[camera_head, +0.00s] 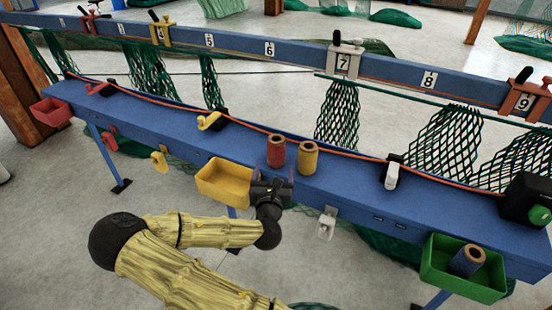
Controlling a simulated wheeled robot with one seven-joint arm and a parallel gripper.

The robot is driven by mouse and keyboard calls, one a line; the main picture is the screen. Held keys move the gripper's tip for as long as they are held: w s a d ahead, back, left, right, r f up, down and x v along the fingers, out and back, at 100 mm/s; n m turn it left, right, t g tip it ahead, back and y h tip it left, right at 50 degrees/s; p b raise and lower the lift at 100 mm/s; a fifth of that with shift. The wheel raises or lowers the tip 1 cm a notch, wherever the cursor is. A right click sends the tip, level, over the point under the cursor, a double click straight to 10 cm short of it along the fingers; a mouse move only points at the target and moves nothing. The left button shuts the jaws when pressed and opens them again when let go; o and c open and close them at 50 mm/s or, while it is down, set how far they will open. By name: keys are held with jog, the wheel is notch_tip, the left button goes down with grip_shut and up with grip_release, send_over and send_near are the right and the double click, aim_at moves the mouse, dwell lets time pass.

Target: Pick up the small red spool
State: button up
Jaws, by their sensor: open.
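The small red spool (276,151) stands upright on the blue bench, with a tan top and a dark hole in it. A yellow spool (308,158) stands upright close beside it on the right. My gripper (283,184) is at the bench's front edge, just below the red spool in the picture and apart from it. It is open, and I see nothing between its fingers, though they are small and partly hidden by its dark body.
A yellow tray (222,197) hangs at the bench front, left of my gripper. A green tray (427,273) at right holds a blue spool (467,262). An orange cord runs along the bench (350,190) behind the spools. Nets (337,115) hang from the numbered rail (300,52).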

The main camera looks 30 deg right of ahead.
aim_at(276, 157)
jog(key=x, duration=0.6)
jog(key=shift+w+d, duration=0.15)
jog(key=shift+w, duration=0.05)
jog(key=p+x, duration=0.1)
jog(key=x, duration=0.4)
jog(key=shift+w, duration=0.1)
jog(key=shift+c, duration=0.2)
jog(key=c, duration=1.1)
